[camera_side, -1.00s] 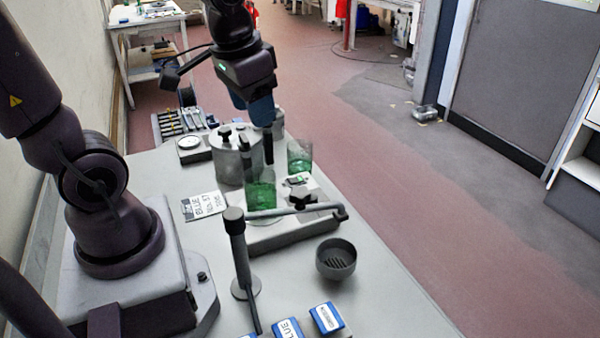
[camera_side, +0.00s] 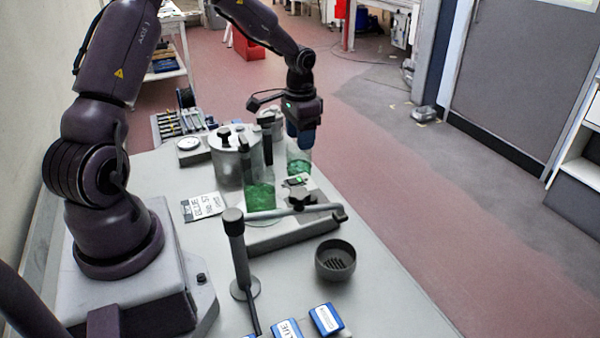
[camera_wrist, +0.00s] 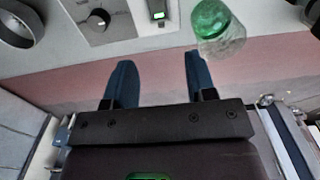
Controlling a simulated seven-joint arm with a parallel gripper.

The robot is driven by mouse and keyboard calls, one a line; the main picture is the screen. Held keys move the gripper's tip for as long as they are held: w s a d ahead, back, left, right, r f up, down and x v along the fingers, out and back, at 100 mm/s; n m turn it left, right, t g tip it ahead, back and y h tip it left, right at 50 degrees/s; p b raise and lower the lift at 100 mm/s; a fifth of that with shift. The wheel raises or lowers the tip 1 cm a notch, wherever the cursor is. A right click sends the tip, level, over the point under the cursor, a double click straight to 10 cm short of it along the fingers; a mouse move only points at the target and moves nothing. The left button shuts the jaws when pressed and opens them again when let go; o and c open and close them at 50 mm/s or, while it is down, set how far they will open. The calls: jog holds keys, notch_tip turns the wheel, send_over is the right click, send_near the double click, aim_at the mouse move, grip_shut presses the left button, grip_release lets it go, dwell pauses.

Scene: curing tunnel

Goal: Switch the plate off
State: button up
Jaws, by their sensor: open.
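A clear beaker with green contents (camera_side: 260,196) stands on the plate, partly behind a stand's rod. My gripper (camera_side: 300,142) is at the plate's far right, apart from the knob. In the wrist view its blue fingers (camera_wrist: 160,84) are spread and empty, pointing toward the bench edge.
A second green beaker (camera_side: 298,164) stands close under my gripper; it shows right of the fingers in the wrist view (camera_wrist: 216,32). A metal canister (camera_side: 228,160), a dark bowl (camera_side: 335,260), a post with a horizontal arm (camera_side: 236,245) and blue boxes (camera_side: 326,318) crowd the bench.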

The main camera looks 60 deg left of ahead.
aim_at(300, 179)
notch_tip(300, 179, down, 11)
jog(key=shift+r, duration=0.2)
